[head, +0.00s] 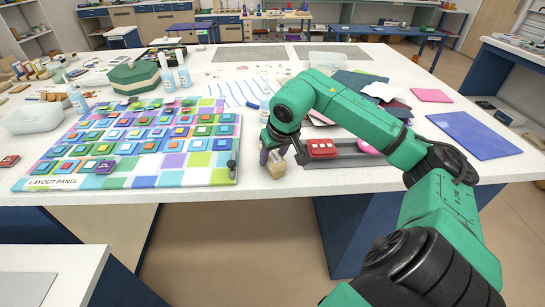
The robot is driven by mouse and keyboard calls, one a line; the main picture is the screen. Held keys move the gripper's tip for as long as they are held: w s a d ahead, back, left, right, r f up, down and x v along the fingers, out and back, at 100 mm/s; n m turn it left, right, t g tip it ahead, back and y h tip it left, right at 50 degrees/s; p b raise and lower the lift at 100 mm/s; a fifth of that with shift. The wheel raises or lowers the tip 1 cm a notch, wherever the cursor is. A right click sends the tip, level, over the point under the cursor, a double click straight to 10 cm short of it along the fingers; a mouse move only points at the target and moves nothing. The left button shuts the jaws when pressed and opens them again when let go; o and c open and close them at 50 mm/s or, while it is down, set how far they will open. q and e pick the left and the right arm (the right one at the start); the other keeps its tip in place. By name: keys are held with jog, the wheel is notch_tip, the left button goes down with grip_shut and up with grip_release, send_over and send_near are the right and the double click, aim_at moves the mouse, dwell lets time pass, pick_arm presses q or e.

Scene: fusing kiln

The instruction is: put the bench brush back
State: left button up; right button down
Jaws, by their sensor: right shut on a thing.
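My right arm reaches in from the right, over the near edge of the white table. Its gripper (273,157) points down and is shut on what looks like the bench brush (276,172), a small pale tan block shape at the jaws. The arm and the jaws hide much of the brush. It is at the table's front edge, just right of the layout panel; I cannot tell whether it touches the table. My left gripper is not in view.
The layout panel (205,180) with several coloured tiles fills the table's left front. A grey tray (345,161) with a red box (322,149) lies right of the gripper. A blue sheet (475,136) lies farther right. Bottles (184,78) and a green box (133,77) stand behind the panel.

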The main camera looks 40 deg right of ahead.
jog(key=shift+f, duration=0.1)
jog(key=shift+c, duration=1.7)
grip_release()
jog(key=shift+r, duration=0.3)
jog(key=shift+s+r, duration=0.2)
jog(key=shift+r, duration=0.1)
jog(key=p+v, duration=0.1)
jog(key=v, duration=1)
